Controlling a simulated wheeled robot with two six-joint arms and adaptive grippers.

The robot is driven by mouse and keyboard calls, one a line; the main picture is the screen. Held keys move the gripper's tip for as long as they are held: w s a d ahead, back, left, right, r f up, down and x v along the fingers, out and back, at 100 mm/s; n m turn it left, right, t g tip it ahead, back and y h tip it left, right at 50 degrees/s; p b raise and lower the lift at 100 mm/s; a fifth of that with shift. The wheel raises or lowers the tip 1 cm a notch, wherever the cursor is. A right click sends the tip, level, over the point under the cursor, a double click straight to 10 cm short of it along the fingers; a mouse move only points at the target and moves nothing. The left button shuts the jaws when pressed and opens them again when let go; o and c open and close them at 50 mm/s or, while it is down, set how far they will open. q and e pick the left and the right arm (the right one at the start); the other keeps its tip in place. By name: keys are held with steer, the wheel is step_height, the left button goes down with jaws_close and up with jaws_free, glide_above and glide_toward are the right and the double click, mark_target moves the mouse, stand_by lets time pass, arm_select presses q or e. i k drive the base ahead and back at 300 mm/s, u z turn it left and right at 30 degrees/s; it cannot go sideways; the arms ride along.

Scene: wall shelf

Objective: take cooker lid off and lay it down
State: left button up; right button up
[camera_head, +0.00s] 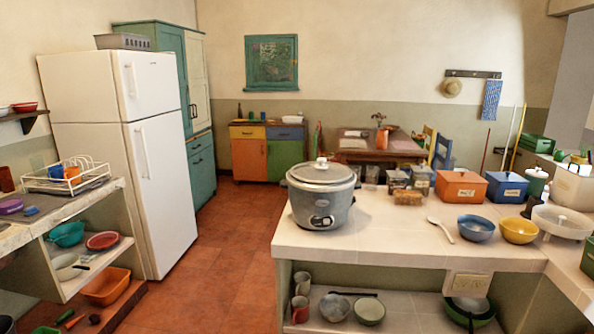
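A grey cooker (322,207) stands upright at the left end of the white tiled counter (385,240). Its round lid (321,173) sits on top, with a small pale knob in the middle. A control panel with a dark switch is on its front. Neither of my grippers shows in the head view.
Orange (460,186) and blue (506,187) boxes stand behind. Bare tiles lie between cooker and spoon. Open shelving with dishes is below.

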mark_target(319, 172)
steer(key=u, duration=0.6)
steer(key=i, duration=0.85)
steer(key=z, duration=0.2)
